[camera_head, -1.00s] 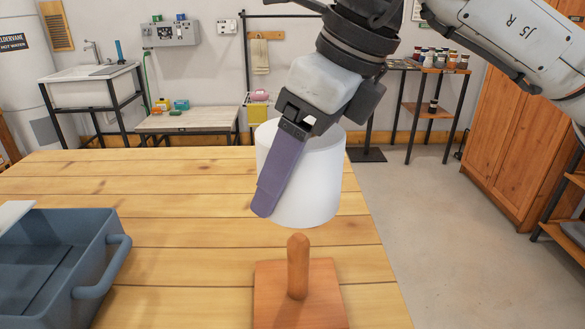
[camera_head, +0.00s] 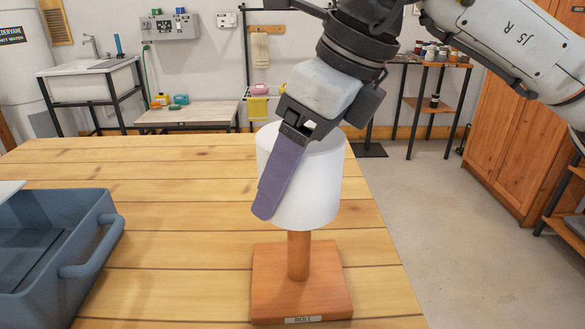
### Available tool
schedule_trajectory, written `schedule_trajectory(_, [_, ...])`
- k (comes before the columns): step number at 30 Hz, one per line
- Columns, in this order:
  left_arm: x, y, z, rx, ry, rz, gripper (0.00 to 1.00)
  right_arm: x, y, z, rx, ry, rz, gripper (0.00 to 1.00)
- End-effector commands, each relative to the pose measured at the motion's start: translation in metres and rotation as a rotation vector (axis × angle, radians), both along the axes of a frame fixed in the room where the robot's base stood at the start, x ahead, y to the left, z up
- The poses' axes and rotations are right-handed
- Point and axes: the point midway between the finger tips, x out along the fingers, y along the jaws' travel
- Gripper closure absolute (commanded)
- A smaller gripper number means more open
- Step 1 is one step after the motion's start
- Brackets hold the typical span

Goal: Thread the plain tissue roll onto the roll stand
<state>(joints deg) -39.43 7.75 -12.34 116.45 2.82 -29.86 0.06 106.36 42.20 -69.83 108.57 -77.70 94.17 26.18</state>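The plain white tissue roll (camera_head: 319,185) is held upright in the centre by my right gripper (camera_head: 277,182). One purple finger lies along the roll's left front side; the other finger is hidden by the roll. The wooden roll stand (camera_head: 277,285) is on the table directly below, its square base labelled at the front. The lower part of its upright post (camera_head: 298,258) shows under the roll. The post's top is hidden by the roll; whether it is inside the core or behind the roll I cannot tell. The roll is clear of the base. My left gripper is out of view.
A blue-grey crate (camera_head: 92,236) with a side handle stands at the left on the wooden table (camera_head: 165,185). The table between crate and stand is clear. The table's right edge runs close beside the stand. A sink, shelves and cabinet stand farther back.

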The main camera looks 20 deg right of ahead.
Motion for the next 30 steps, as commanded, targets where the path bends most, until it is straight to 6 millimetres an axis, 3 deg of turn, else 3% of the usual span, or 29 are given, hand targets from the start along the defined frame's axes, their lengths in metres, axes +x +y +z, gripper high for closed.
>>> schedule_trajectory(12, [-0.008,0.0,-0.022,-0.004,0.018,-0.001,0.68,0.0,0.0,-0.023,0.001,0.001,0.0,0.47])
schedule_trajectory(30, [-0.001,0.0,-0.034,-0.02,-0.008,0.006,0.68,0.0,0.0,-0.053,0.001,-0.001,0.0,0.47])
